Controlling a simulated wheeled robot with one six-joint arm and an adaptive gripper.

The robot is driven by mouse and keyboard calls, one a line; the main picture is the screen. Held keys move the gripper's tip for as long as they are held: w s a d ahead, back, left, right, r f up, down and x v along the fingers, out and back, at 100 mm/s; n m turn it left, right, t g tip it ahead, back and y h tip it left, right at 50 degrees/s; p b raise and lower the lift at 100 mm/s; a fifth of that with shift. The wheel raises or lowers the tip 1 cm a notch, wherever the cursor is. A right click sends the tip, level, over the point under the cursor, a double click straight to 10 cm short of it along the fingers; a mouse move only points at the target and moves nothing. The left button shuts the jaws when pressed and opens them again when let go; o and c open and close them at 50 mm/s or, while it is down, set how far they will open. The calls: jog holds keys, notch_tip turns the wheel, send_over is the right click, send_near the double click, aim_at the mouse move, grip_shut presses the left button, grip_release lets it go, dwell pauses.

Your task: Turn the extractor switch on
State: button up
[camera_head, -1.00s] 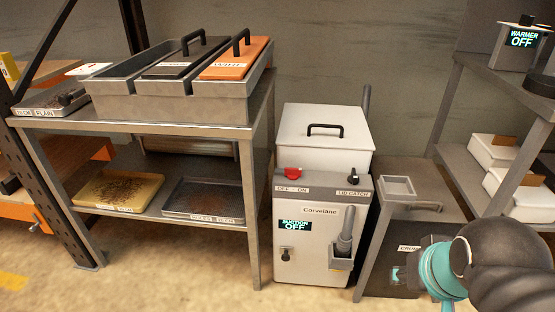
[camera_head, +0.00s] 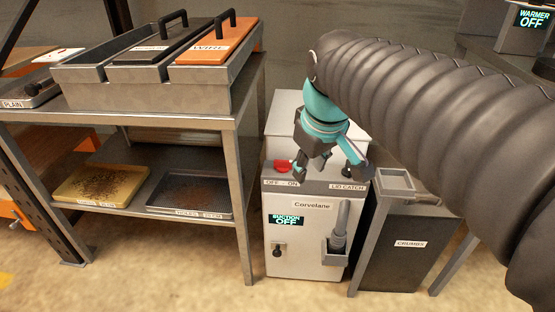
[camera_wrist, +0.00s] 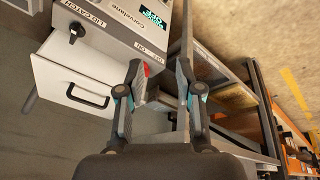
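The extractor is a white unit labelled Corvelane (camera_head: 305,240), standing on the floor. Its red switch (camera_head: 283,166) sits on the grey top ledge above the OFF–ON label. The display (camera_head: 286,221) reads SUCTION OFF. My gripper (camera_head: 328,175) is over the ledge, with one finger just right of the red switch in the head view. In the wrist view the fingers (camera_wrist: 159,68) are spread apart and empty. There the red switch (camera_wrist: 147,70) shows between them, close to the left finger and partly hidden by it. Contact with the switch cannot be told.
A black lid catch knob (camera_head: 350,172) is on the same ledge, near my other finger. A hose nozzle (camera_head: 341,228) sits in a front holder. A metal table (camera_head: 240,150) with trays stands at left, a dark crumbs bin (camera_head: 405,250) at right.

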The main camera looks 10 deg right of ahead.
jog(key=w+r+n+g+b, duration=0.15)
jog(key=w+n, duration=0.35)
jog(key=w, duration=0.7)
jog(key=n+g+b, duration=0.2)
jog(key=n, duration=0.3)
send_over(283, 161)
notch_tip(283, 161, down, 2)
notch_tip(283, 161, down, 14)
jog(key=b, duration=0.3)
grip_shut()
